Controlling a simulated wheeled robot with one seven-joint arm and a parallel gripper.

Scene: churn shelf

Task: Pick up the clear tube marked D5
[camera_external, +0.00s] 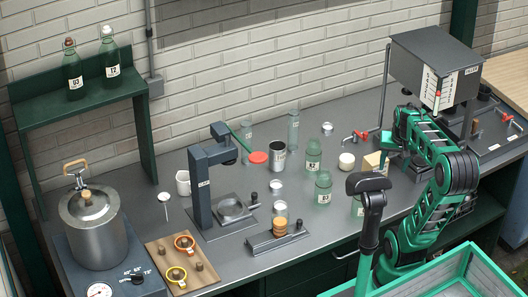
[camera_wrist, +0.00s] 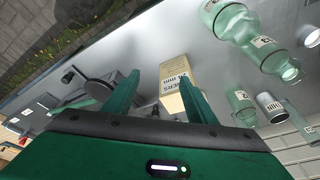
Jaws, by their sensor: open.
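Two slim clear tubes stand at the back of the bench in the external view, one near the wall (camera_external: 293,130) and one behind the red disc (camera_external: 247,140). I cannot read D5 on either. A clear tube (camera_wrist: 298,112) also shows at the right edge of the wrist view, its marking unreadable. My gripper (camera_wrist: 158,80) is open and empty, with its two green fingers apart. A cream wipes box (camera_wrist: 175,72) shows beyond the fingers, near the right one. In the external view my gripper is not clear behind the arm.
Green-tinted glass bottles, including K2 (camera_external: 313,160) and another labelled one (camera_external: 323,190), stand mid-bench near a metal can (camera_external: 277,155). A dark press stand (camera_external: 203,185) is left of them. A grey tank (camera_external: 435,62) stands at right.

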